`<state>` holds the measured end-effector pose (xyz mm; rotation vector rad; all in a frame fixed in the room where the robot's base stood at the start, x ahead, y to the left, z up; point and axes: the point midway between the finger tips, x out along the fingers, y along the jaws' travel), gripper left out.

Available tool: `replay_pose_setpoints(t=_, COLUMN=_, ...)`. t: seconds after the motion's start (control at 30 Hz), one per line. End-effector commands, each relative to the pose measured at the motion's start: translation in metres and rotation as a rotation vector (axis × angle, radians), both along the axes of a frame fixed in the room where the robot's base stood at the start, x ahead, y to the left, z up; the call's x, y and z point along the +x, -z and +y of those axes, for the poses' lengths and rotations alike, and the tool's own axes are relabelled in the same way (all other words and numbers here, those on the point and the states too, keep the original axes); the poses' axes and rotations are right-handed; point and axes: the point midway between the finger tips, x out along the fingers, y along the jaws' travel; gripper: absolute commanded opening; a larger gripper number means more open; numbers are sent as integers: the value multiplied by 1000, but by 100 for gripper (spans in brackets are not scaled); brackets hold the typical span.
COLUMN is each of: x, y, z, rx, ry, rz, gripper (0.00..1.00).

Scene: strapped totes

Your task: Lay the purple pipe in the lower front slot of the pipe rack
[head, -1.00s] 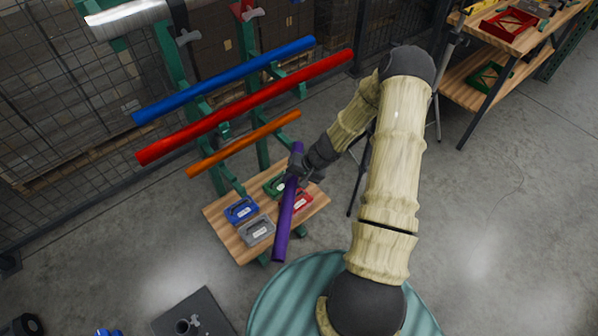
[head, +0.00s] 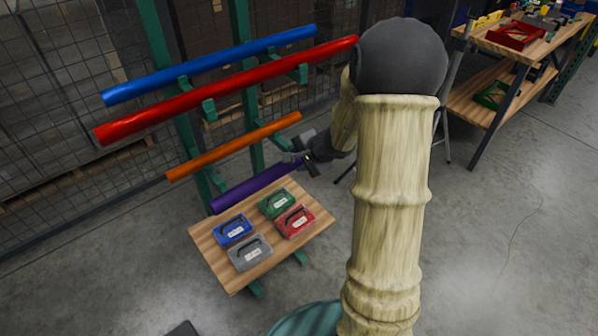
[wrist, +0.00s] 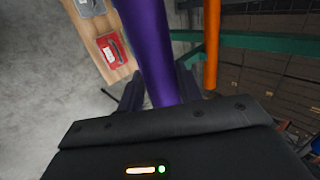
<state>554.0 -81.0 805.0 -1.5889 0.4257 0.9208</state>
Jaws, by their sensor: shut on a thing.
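The purple pipe (head: 255,187) is in my gripper (head: 300,158), which is shut on it near its right end. The pipe lies slanted, left end lower in the picture, below the orange pipe (head: 235,146) and roughly parallel to it. In the wrist view the purple pipe (wrist: 150,45) runs between the two fingers. The pipe rack is green, with uprights (head: 158,50) and arms (head: 209,108) that bear the blue, red and orange pipes. Whether the purple pipe touches a lower rack arm cannot be told.
A red pipe (head: 220,90) and a blue pipe (head: 210,65) lie higher on the rack. A wooden shelf (head: 215,262) below holds blue, green, grey and red cases. A wire fence stands behind. A wooden workbench (head: 500,40) is at the upper right. Floor at right is clear.

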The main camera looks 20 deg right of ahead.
Motion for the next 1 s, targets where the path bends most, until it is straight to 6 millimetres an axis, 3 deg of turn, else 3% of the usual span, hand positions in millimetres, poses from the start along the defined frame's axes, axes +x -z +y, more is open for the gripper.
replay_pose_setpoints(t=0.53, x=4, y=-4, z=0, rx=1, ry=16, rz=-5, gripper=3)
replay_pose_setpoints(t=1.0, x=35, y=-5, z=11, rx=1, ry=15, rz=-3, gripper=3)
